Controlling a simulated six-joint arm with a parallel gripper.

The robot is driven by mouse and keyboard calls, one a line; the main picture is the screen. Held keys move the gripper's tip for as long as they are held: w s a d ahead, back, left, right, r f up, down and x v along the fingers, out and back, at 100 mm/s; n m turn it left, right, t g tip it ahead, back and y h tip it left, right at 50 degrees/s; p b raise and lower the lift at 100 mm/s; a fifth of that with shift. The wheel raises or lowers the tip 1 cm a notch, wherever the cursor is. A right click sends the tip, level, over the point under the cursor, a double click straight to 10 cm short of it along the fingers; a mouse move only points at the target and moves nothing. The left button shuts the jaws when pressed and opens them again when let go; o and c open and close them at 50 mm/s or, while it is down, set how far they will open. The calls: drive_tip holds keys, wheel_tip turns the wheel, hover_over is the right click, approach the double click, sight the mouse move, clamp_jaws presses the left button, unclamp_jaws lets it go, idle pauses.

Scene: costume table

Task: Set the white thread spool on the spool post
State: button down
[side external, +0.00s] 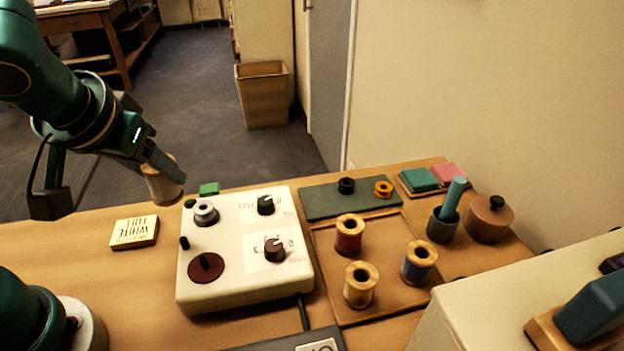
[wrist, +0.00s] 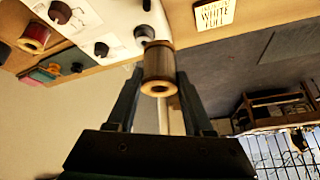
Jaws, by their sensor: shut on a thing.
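My gripper (side external: 172,168) is shut on a pale, wood-ended spool (side external: 161,184), which I take for the white thread spool. The spool is held in the air, tilted, left of the white box. In the wrist view the spool (wrist: 158,66) sits between the two fingers, one end with its hole facing the camera. The white box (side external: 240,285) carries a silver-grey round fitting (side external: 205,213) and a dark red disc (side external: 206,268). I cannot tell for sure which of these is the spool post. The spool is apart from both.
A wooden tray (side external: 390,311) right of the box holds red (side external: 349,238), blue (side external: 418,266) and tan (side external: 360,291) spools. Behind it lies a green mat (side external: 320,204) with bobbins. A small "WHITE" labelled block (side external: 134,232) lies left of the box. Dark knobs stand on the box.

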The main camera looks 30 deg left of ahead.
drive_tip(key=s+d+m+h, duration=0.2)
drive_tip(key=s+d+m, duration=0.1)
drive_tip(key=d, duration=0.4)
drive_tip(key=shift+t, duration=0.4)
drive_tip(key=shift+w+d+f, duration=0.1)
drive_tip(key=shift+d+f, duration=0.05)
drive_tip(key=shift+f, duration=3.05)
drive_tip(key=shift+f, duration=0.65)
drive_tip(key=c, duration=0.6)
unclamp_jaws()
drive_tip(key=shift+v, duration=5.55)
drive_tip(key=shift+w, duration=0.1)
